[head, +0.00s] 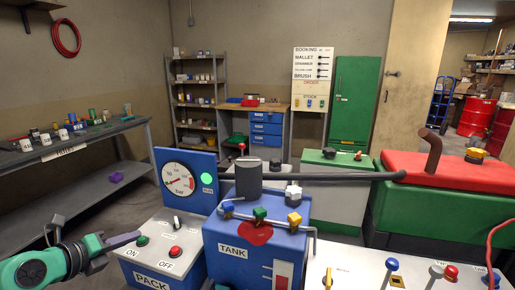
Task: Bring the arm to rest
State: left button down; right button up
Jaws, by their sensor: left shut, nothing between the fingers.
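My left arm comes in at the bottom left, and my left gripper (134,238) is shut and empty. In the picture its tips end right beside the green ON button (142,240) on the grey PACK box (150,278). I cannot tell whether they touch it. My right gripper is not in view.
A pressure gauge on a blue panel (204,160) with a lit green lamp (206,178) stands behind the PACK box. The blue TANK (225,262) with coloured valves is to its right. A grey bench (95,142) with cups stands at the left. Floor (120,215) shows between.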

pick_arm(q)
jog(key=s+d+r+n+t, duration=0.3)
jog(key=d+r+n+t, duration=0.1)
jog(key=r+n+t, duration=0.6)
jog(key=s+a+f+n+g+y, duration=0.4)
jog(key=a+f+n+g+y, duration=0.4)
jog(key=f+n+y, duration=0.6)
jog(key=s+d+f+n+g+h, duration=0.2)
jog(key=s+d+f+g+h, duration=0.35)
jog(key=s+f, duration=0.4)
jog(key=s+d+f+n+g+h, duration=0.1)
jog(key=s+d+f+g+h, duration=0.5)
jog(key=f, duration=0.6)
notch_tip(320, 180, down, 18)
jog(key=s+f+y, duration=0.1)
jog(key=s, duration=0.1)
jog(key=s+a+f+g, duration=0.2)
jog(key=s+f, duration=1.4)
jog(key=s, duration=0.1)
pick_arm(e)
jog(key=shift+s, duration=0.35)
